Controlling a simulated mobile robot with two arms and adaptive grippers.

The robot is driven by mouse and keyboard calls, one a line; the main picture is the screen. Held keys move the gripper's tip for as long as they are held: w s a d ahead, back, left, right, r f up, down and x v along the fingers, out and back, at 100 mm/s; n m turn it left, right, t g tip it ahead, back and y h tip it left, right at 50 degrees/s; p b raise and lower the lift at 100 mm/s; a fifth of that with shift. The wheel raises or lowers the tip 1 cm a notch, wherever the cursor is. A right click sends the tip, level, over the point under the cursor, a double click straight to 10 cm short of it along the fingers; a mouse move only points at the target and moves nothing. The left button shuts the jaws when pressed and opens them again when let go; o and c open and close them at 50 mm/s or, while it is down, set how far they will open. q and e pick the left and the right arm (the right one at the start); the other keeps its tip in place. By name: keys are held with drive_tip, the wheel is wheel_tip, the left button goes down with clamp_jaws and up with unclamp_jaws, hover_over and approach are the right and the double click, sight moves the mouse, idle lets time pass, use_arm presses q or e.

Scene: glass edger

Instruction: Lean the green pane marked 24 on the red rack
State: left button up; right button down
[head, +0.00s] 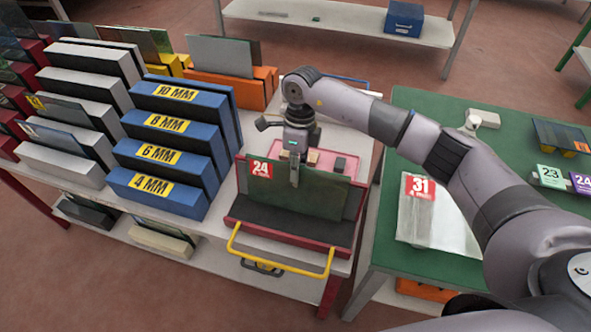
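The green pane (322,194) with a red label marked 24 stands against the back of the red rack (236,222) in the head view. Its lower edge is at the rack's dark ledge; whether it bears on the ledge is unclear. My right gripper (295,172) comes down from above at the middle of the pane's top edge. A finger shows in front of the pane; what lies behind the pane is hidden, so I cannot tell whether the gripper is closed on it. My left gripper is not in view.
Blue racks (180,128) labelled by thickness stand left of the red rack, with white racks (65,165) beyond. A yellow handle (280,262) is at the red rack's front. A green table (400,125) on the right holds a pane marked 31 (425,215).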

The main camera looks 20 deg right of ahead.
drive_tip(key=shift+w, duration=0.1)
drive_tip(key=c, duration=1.7)
unclamp_jaws()
drive_tip(key=shift+d, duration=0.1)
drive_tip(key=v, duration=1.1)
drive_tip(key=shift+r, duration=0.45)
